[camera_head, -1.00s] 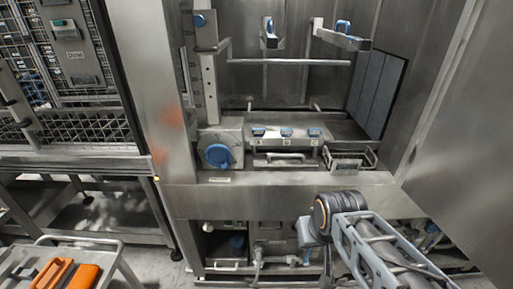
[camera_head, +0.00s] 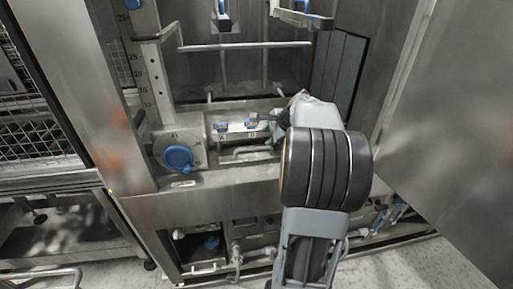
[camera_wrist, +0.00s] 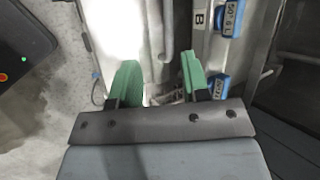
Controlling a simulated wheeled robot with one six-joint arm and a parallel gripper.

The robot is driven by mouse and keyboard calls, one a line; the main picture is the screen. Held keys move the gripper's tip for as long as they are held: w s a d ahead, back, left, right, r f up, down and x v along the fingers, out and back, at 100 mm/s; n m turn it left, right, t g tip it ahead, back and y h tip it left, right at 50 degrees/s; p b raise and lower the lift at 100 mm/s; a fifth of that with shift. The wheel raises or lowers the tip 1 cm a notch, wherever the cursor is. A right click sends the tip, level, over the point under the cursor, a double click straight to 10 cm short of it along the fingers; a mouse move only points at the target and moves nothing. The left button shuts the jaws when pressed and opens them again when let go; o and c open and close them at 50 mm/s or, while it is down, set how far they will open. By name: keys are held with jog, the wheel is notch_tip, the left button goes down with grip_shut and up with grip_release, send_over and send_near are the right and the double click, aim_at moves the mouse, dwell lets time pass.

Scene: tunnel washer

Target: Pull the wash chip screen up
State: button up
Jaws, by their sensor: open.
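My gripper (camera_head: 264,118) is over the sill of the washer opening, beside the blue tags. In the wrist view its two green fingers (camera_wrist: 160,76) are apart with nothing held between them; bright metal and a pale rod (camera_wrist: 160,40) lie beyond. A bent metal handle (camera_head: 245,152) sits in the recess below the tags, apart from the fingers. I cannot tell for certain which part is the wash chip screen. The wire-sided basket on the right of the sill is hidden behind my arm.
Blue tags (camera_head: 221,126) line the sill and also show in the wrist view (camera_wrist: 235,14). A blue dial (camera_head: 178,159) is at left. A horizontal bar (camera_head: 245,46) crosses above. A dark ribbed panel (camera_head: 340,70) and large steel panel (camera_head: 425,140) stand at right.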

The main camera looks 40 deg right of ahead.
aim_at(254, 148)
jog(key=shift+m, duration=0.6)
jog(key=d+x, duration=0.1)
jog(key=x, duration=0.8)
jog(key=d+x, duration=0.1)
jog(key=x, duration=0.3)
jog(key=shift+w+d+f+p, duration=0.2)
jog(key=shift+w+d+p, duration=0.05)
jog(key=shift+w+p, duration=0.15)
jog(key=shift+c, duration=0.3)
grip_shut()
jog(key=shift+r, duration=0.1)
